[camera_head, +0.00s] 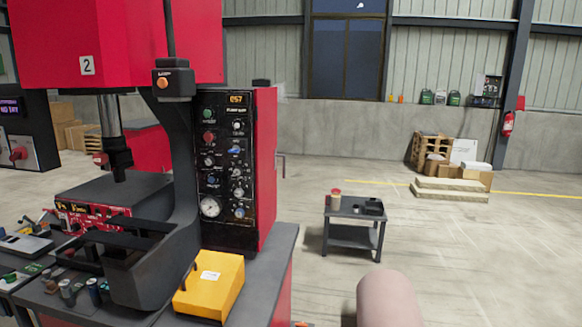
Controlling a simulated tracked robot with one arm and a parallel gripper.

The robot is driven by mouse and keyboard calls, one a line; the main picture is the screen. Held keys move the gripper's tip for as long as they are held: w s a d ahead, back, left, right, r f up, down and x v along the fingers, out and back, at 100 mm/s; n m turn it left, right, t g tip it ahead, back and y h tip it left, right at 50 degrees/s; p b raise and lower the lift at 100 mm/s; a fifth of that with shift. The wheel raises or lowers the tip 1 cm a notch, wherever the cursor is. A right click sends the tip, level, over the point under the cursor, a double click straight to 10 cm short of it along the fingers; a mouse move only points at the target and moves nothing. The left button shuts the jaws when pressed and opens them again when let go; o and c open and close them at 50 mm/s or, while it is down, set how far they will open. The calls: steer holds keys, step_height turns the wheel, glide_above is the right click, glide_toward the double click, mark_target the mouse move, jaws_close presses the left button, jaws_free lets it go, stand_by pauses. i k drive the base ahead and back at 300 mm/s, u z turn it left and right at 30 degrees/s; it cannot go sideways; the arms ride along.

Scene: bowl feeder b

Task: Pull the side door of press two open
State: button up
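Press two (87,66), marked with a white "2" plate, stands at the left with a red head and a dark frame. Its black control panel (223,165) carries knobs, a gauge and a lit "057" display. The red side (266,160) of the cabinet behind the panel shows at a steep slant. A small grey handle (281,166) sticks out to the right of it. I see no open gap there, and the side door's outline is hard to make out. My gripper's fingers are not in view; a pale rounded shape at the bottom may be part of my arm.
A yellow box (209,284) sits on the press bench (268,270). A small dark cart (352,237) stands right of the press with a jar (336,199) on it. Pallets and boxes (455,160) lie by the far wall.

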mark_target(266, 99)
steer(key=z, duration=0.1)
steer(key=i, duration=1)
steer(key=u, duration=0.15)
steer(key=k, duration=0.55)
steer(key=z, duration=0.5)
steer(key=i, duration=1.85)
steer(key=u, duration=0.55)
